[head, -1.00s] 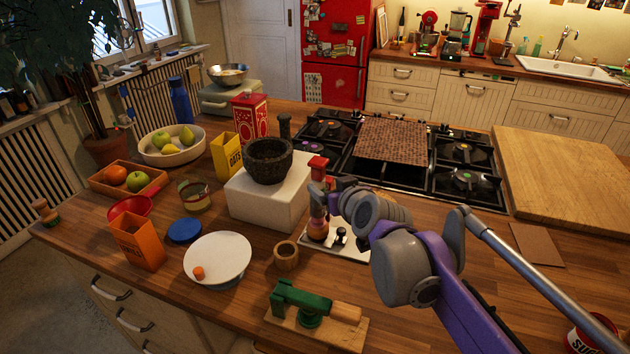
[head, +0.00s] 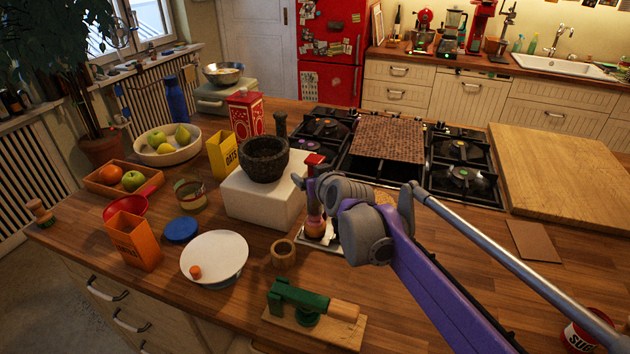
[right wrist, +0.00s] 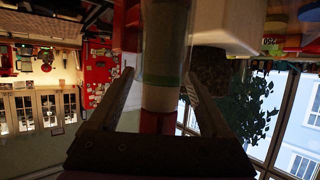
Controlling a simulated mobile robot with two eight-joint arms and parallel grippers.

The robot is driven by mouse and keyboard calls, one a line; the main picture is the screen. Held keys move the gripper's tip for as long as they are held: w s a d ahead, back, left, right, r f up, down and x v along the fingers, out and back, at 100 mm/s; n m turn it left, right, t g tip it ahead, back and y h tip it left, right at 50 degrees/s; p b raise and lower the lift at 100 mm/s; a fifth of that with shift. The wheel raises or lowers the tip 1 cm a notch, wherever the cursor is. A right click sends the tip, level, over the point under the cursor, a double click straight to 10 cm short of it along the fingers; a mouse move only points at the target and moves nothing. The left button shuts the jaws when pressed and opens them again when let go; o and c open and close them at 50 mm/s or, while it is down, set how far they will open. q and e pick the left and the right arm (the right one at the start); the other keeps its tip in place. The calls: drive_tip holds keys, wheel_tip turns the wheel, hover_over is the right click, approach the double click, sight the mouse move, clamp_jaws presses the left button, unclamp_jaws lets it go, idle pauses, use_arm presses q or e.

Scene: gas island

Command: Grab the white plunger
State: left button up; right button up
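A slim upright piece with a red top (head: 314,160) stands by the white block, over a small tray. My right gripper (head: 312,182) reaches it from the right, with its fingers around the upper part. In the right wrist view a cylinder with pale, grey-green and red bands (right wrist: 163,60) stands between the two spread fingers of my right gripper (right wrist: 160,85). Gaps show on both sides of it, so the gripper is open. I cannot tell surely which part is the white plunger. My arm hides much of the tray. My left gripper is not in view.
A white block (head: 250,200) bearing a dark mortar (head: 264,160) stands just left of my right gripper. The stove (head: 460,178) lies behind. A wooden ring (head: 283,254), a white plate (head: 230,250) and a green-and-wood tool (head: 300,297) are in front.

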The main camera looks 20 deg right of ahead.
clamp_jaws()
idle(0.3)
